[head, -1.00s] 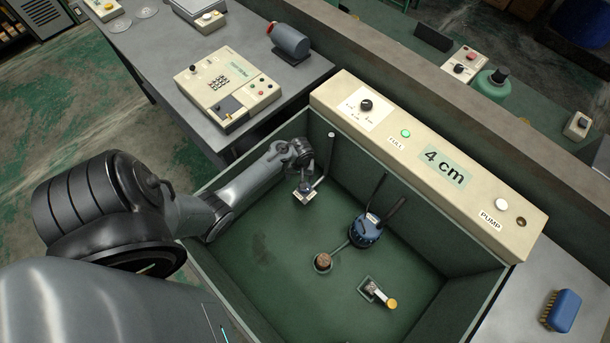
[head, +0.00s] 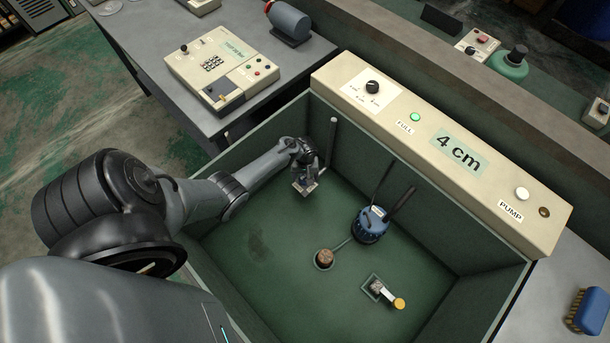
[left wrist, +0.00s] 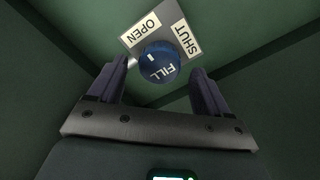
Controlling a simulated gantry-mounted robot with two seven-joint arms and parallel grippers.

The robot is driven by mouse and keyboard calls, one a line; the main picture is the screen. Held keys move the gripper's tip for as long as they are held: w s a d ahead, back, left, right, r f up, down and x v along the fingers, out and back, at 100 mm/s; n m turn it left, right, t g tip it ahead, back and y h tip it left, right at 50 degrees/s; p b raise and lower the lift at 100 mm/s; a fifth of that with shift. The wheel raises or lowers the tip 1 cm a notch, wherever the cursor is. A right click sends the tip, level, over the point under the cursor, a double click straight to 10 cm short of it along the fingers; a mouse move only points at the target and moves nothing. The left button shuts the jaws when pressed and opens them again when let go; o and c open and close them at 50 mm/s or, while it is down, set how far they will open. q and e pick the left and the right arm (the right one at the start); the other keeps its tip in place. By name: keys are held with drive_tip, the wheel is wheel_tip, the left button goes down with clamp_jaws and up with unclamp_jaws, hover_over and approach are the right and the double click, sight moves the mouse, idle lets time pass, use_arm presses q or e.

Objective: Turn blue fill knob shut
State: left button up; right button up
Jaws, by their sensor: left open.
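The blue fill knob (left wrist: 159,68) shows in the left wrist view, lettered FILL, in front of a plate (left wrist: 133,40) with OPEN and SHUT labels. A white mark on the knob's edge is on the OPEN side. My left gripper (left wrist: 160,75) is open, with one finger on each side of the knob; gaps show between the fingers and the knob, and I cannot tell whether their tips reach its depth. In the head view my left gripper (head: 310,172) is low in the tank's back left corner, over the small plate (head: 304,188), and hides the knob. My right gripper is not in view.
The green tank (head: 262,245) holds a blue pump (head: 371,224), a brown round plug (head: 324,258) and a yellow-ended lever (head: 398,303). A grey upright pipe (head: 332,140) stands close beside my left gripper. The cream panel (head: 500,185) along the back reads 4 cm.

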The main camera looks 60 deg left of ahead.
use_arm(q)
drive_tip(key=shift+f+b, duration=0.3)
drive_tip(key=shift+f, duration=0.6)
drive_tip(key=c, duration=1)
